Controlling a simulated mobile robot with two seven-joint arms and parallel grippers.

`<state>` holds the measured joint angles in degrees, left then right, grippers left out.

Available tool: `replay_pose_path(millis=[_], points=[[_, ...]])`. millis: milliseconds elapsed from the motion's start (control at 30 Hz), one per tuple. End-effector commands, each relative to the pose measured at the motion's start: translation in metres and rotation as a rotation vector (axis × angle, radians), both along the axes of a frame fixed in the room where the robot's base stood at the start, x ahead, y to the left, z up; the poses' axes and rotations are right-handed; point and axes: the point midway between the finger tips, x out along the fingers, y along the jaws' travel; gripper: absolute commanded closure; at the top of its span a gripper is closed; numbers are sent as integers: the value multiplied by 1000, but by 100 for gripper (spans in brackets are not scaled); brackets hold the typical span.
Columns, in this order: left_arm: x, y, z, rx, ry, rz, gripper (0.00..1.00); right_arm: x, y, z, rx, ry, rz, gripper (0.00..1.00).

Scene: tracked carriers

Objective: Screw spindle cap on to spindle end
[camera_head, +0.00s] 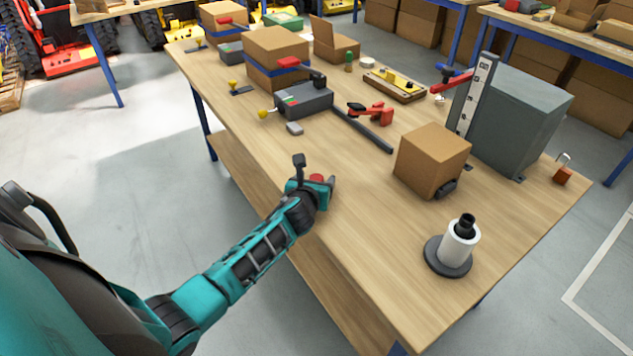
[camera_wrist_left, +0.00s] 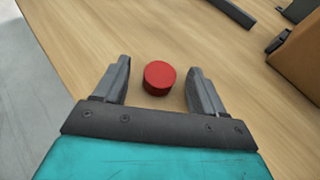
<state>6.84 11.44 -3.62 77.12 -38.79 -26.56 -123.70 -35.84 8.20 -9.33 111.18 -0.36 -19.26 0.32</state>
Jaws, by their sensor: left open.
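The red spindle cap (camera_wrist_left: 159,78) lies on the wooden table near its front edge. In the head view the red cap (camera_head: 316,178) shows just past my left gripper (camera_head: 325,188), partly hidden by it. In the left wrist view my left gripper (camera_wrist_left: 158,90) is open, with one finger on each side of the cap and a gap to both. The spindle (camera_head: 460,240) stands upright at the right part of the table, with a white body, a black top end and a dark round base. My right gripper is not in view.
A cardboard box (camera_head: 432,160) stands behind the spindle, beside a grey cabinet (camera_head: 520,115). A grey device (camera_head: 304,100), a dark bar (camera_head: 362,131) and a red tool (camera_head: 372,112) lie further back. The table between cap and spindle is clear.

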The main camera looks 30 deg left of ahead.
Motion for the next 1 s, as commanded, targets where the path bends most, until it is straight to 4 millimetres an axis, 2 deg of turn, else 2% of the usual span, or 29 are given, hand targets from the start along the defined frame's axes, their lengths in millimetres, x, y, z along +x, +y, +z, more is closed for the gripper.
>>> replay_pose_path(millis=[200, 800, 1000], points=[[0, 0, 0, 0, 0, 0, 31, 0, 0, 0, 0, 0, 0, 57], [0, 0, 0, 1, 0, 0, 88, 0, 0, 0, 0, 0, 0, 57], [0, 0, 1, 1, 0, 0, 88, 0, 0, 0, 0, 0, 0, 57]])
